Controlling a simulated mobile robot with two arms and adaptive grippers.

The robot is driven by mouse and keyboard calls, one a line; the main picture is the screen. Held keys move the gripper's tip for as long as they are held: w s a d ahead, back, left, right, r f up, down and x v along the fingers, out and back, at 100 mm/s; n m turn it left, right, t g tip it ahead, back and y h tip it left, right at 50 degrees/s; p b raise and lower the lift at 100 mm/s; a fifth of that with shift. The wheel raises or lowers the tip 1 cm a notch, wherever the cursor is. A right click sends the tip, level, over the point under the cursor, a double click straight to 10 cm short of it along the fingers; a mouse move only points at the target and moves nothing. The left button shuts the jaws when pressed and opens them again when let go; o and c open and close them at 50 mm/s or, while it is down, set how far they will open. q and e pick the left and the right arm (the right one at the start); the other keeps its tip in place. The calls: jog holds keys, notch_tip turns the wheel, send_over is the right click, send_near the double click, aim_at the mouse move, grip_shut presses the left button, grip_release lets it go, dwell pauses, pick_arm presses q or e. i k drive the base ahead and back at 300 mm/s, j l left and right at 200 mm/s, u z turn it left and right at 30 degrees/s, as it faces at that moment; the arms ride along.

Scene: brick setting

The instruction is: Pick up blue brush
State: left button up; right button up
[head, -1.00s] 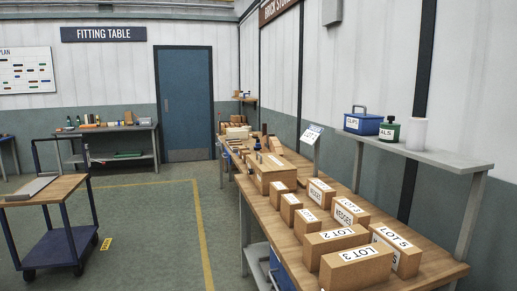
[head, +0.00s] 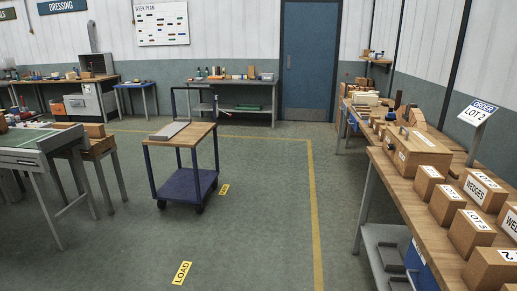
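I cannot make out a blue brush in the head view. Small items stand on the far bench (head: 245,108) by the door, among them bottles and boxes, too small to tell apart. More small items lie on the long right workbench (head: 385,185), partly hidden behind cardboard boxes. Neither of my grippers shows in the head view.
A blue cart (head: 184,185) with a wooden top stands mid-floor, a grey flat object (head: 170,131) on it. Labelled boxes (head: 420,152) and an order sign (head: 478,112) are on the right workbench. Tables stand at left. The floor between cart and workbench is clear.

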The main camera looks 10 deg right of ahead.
aim_at(391, 115)
jog(key=i+z, duration=0.15)
jog(key=i, duration=0.45)
jog(key=i+j+z, duration=0.2)
jog(key=i, duration=0.4)
jog(key=i+j+z, duration=0.15)
jog(key=i, duration=2.2)
jog(key=i+z, duration=0.15)
jog(key=i, duration=1.6)
jog(key=i+j+z, duration=0.25)
jog(key=i+z, duration=0.2)
jog(key=i+j+z, duration=0.5)
jog(key=i, duration=0.15)
jog(key=i+j+z, duration=0.45)
jog(key=j, duration=0.15)
